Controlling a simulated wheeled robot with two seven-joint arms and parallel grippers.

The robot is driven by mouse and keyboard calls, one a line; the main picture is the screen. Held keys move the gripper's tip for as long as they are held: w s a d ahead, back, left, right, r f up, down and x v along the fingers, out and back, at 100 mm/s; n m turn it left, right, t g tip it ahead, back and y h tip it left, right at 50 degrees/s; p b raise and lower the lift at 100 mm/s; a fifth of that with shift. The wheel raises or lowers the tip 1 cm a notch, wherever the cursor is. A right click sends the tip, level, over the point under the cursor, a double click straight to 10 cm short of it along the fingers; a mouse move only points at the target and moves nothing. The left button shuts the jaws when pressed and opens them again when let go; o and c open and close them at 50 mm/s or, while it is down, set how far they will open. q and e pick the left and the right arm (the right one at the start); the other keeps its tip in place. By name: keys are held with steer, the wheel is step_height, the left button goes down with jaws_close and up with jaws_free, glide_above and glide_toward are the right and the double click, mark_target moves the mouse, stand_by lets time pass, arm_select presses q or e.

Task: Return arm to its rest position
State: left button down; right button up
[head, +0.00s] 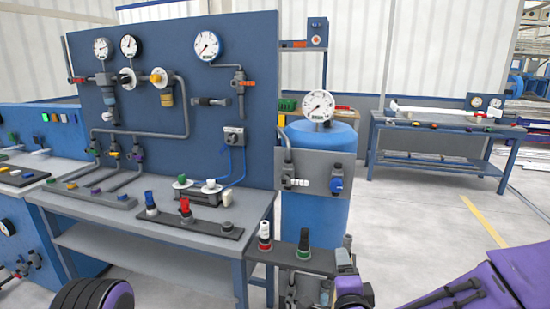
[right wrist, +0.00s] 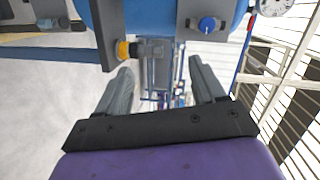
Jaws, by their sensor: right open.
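My right gripper (right wrist: 160,66) is open and empty in the right wrist view, with its two grey fingers spread apart. Part of my purple right arm (head: 480,285) shows at the lower right of the head view. The blue tank (head: 318,222), with a gauge on top, stands behind it. Another dark strip (head: 205,228) on the workbench holds several upright fittings, one red (head: 185,207). My left gripper is not in view.
A blue panel (head: 205,140) with gauges and pipes stands behind the grey workbench (head: 225,255). A grey plate (head: 318,170) with a blue knob (head: 337,184) is in front of the tank. A second bench (head: 440,127) stands back right. The floor between is mostly clear.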

steer(key=s+d+f+n+g, duration=0.25)
steer(key=s+f, duration=0.25)
steer(key=f, duration=0.5)
steer(key=s+d+f+n+g, duration=0.25)
steer(key=s+f+n, duration=0.2)
steer(key=f, duration=0.55)
steer(key=s+d+f+n+g, duration=0.1)
steer(key=s+d+f+g, duration=0.1)
steer(key=s, duration=0.6)
steer(key=s+d+f+n+g+h, duration=0.1)
steer(key=s+d+f+g, duration=0.2)
steer(key=s+f, duration=0.4)
steer(key=s+d+f+n+g, duration=0.1)
steer(key=s+d+f, duration=0.3)
steer(key=s, duration=0.5)
steer(key=shift+d+f+n+g, duration=0.3)
steer(key=shift+d+f+g, duration=0.15)
steer(key=shift+g, duration=0.35)
steer(key=shift+a, duration=0.1)
